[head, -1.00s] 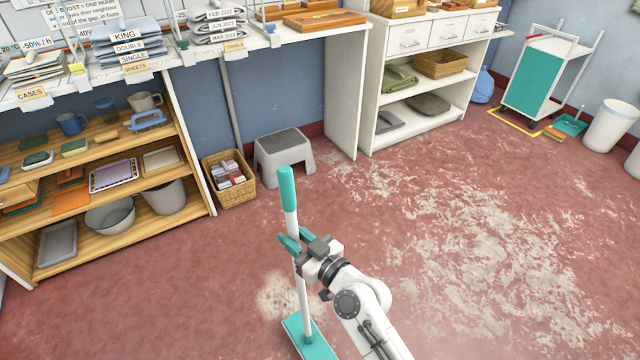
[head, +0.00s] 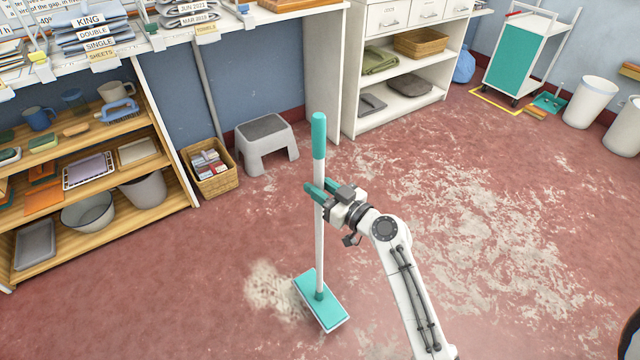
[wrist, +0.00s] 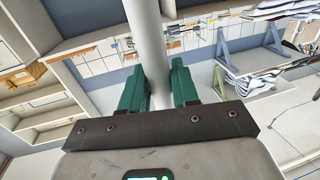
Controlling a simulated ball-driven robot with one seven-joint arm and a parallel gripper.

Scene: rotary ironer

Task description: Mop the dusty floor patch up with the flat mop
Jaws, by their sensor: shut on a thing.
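The flat mop stands nearly upright, with a teal grip (head: 319,135) on top of a white pole (head: 319,240) and a flat teal head (head: 322,303) on the floor. My gripper (head: 317,190) is shut on the pole just below the teal grip. The wrist view shows the pole between its teal fingers (wrist: 158,85). A pale, blurry dusty patch (head: 268,288) lies on the red floor directly left of the mop head. The head's left edge meets or covers the patch's right side; what lies under the head is hidden.
Wide worn pale areas (head: 480,240) mark the floor to the right. A grey step stool (head: 266,145) and a wicker basket (head: 212,170) stand behind the mop. A wooden shelf unit (head: 110,230) is at left. Floor in front of the patch is clear.

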